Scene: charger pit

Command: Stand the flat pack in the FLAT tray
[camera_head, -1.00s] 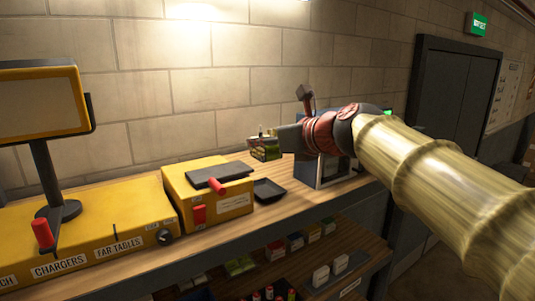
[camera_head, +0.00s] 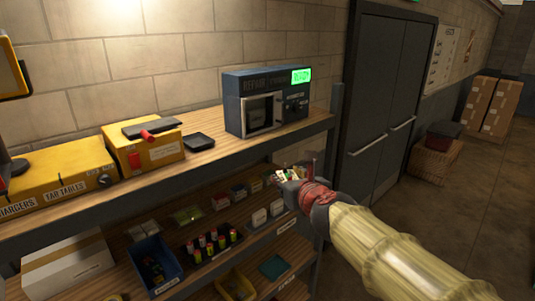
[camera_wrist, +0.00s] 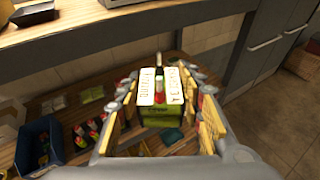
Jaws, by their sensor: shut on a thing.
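My gripper (camera_wrist: 162,112) is shut on a small boxy pack (camera_wrist: 160,118) with a green side and white top parts bearing dark lettering. A black post and a red one stand out of its top. In the head view my gripper (camera_head: 288,184) is below the worktop edge, in front of the right part of the shelf below it, and the pack (camera_head: 289,173) shows small at its tip. I cannot read the word FLAT on any tray, so I cannot tell which one is the FLAT tray.
A blue repair station (camera_head: 266,100) with a green screen stands on the worktop, beside a small black tray (camera_head: 199,142) and a yellow charger box (camera_head: 143,150). The shelf below holds several packs, a rack of cells (camera_head: 212,243) and a blue bin (camera_head: 155,265). Open floor lies right.

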